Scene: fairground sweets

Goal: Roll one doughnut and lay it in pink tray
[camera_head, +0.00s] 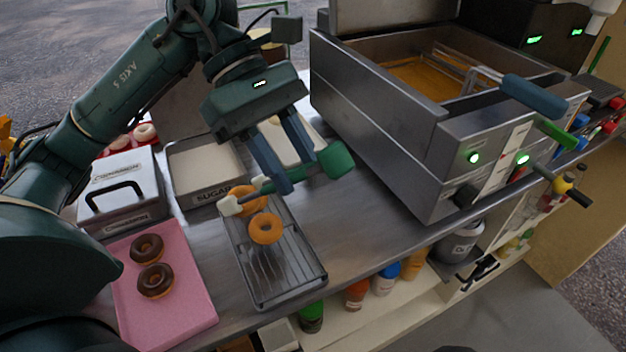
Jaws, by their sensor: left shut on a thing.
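My left gripper (284,168) is shut on a tong-like tool with a green end (336,160) and pale tips (230,206). The tips are at the upper end of the grey draining rack (285,275), beside a plain doughnut (250,193); I cannot tell whether they grip it. A second plain doughnut (266,229) lies on the rack just below. The pink tray (190,308) is at the lower left and holds two chocolate-topped doughnuts (148,248). The sugar tray (180,188) stands behind the rack, to its left. My right gripper is not in view.
A lidded cinnamon box (120,180) with a black handle stands behind the pink tray. A large steel fryer (385,135) with a wire basket fills the right. Red trays with doughnuts (145,131) are at the back left. Bare counter (365,225) lies between rack and fryer.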

